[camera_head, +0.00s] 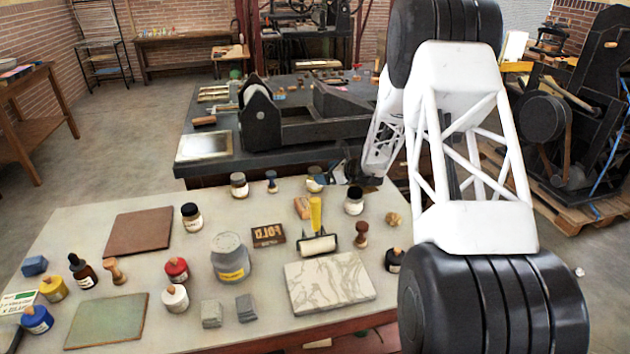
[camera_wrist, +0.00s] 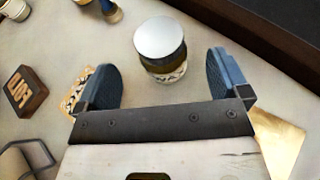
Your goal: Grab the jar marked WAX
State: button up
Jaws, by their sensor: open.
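In the wrist view, a glass jar with a silver lid (camera_wrist: 160,42) stands upright between the two open fingers of my gripper (camera_wrist: 160,82), toward their tips. A gap shows on both sides. It carries a black-and-white label that I cannot read. In the head view this jar (camera_head: 315,179) stands near the table's back edge, with my gripper (camera_head: 338,174) just right of it, partly hidden by my arm. Other small labelled jars stand at the back left (camera_head: 239,186), right (camera_head: 354,201) and left (camera_head: 192,217). No WAX marking is legible.
A patterned wooden block (camera_wrist: 76,92) lies beside the left finger. A marbled slab (camera_head: 330,282) lies in front.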

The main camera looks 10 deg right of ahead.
jog(key=shift+x, duration=2.6)
jog(key=shift+w+r, duration=0.1)
jog(key=c, duration=1.2)
jog(key=shift+r, duration=0.15)
jog(key=shift+r, duration=4.9)
